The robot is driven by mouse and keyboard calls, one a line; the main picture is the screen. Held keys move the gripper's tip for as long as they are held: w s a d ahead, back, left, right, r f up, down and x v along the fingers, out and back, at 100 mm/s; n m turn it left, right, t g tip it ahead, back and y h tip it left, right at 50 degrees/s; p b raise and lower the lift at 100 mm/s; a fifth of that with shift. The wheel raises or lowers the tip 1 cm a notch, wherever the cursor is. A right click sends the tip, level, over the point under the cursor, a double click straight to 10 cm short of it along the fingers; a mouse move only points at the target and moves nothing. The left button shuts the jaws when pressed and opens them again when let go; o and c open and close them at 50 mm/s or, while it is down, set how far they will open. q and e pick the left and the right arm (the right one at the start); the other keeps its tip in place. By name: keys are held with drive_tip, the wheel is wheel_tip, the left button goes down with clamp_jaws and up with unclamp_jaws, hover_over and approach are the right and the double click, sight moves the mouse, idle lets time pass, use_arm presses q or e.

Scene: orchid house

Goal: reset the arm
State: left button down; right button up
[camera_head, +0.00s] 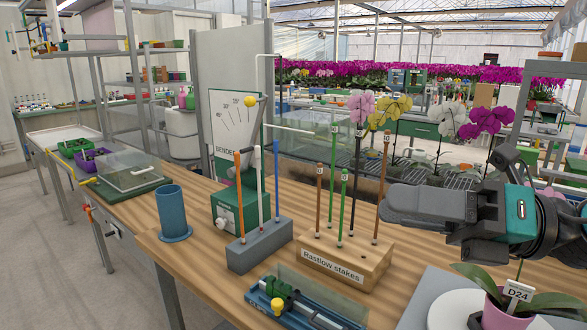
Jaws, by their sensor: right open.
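My right gripper (392,204) comes in from the right edge, its dark fingers pointing left. It is open and seen from the side, with no object visible in it. It is above the bench, to the right of the wooden block labelled "Rastlow stakes" (343,261). A potted orchid with a "D24" tag (519,290) stands below it at the bottom right, in a pink pot (505,316). My left gripper is not in view.
Several upright stakes rise from the wooden block and a grey block (260,246). A green bending device (237,208) with an angle scale, a blue cup (173,212) and a blue fixture (300,304) share the bench. Flowering orchids (395,108) stand behind.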

drive_tip(key=w+d+f+m+t+h, duration=0.1)
drive_tip(key=w+d+m+t+h, duration=0.15)
drive_tip(key=m+t, duration=0.6)
drive_tip(key=w+d+f+m+t+h, duration=0.25)
drive_tip(key=m+t, duration=0.35)
drive_tip(key=m, duration=0.5)
drive_tip(key=d+f+m+g+h, duration=0.2)
drive_tip(key=d+f+m+h, duration=0.1)
drive_tip(key=f+m+h, duration=0.45)
drive_tip(key=d+f+m+g+h, duration=0.1)
drive_tip(key=d+f+m+h, duration=0.1)
drive_tip(key=f+m+h, duration=0.55)
drive_tip(key=s+a+f+m+g+y, duration=0.25)
drive_tip(key=s+f+m+g, duration=0.35)
drive_tip(key=s+f+g, duration=1.05)
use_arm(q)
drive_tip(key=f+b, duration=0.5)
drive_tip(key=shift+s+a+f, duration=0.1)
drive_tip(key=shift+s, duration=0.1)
use_arm(e)
drive_tip(key=w+a+f+t, duration=0.1)
drive_tip(key=a+f+t, duration=0.1)
drive_tip(key=f+t, duration=0.3)
drive_tip(key=w+a+f+t+y, duration=0.1)
drive_tip(key=w+f+t, duration=0.1)
drive_tip(key=f+t, duration=0.4)
wheel_tip(320, 180, down, 5)
drive_tip(key=shift+w+a+f+n, duration=0.15)
drive_tip(key=shift+w+a+n, duration=0.05)
drive_tip(key=shift+a+n, duration=0.15)
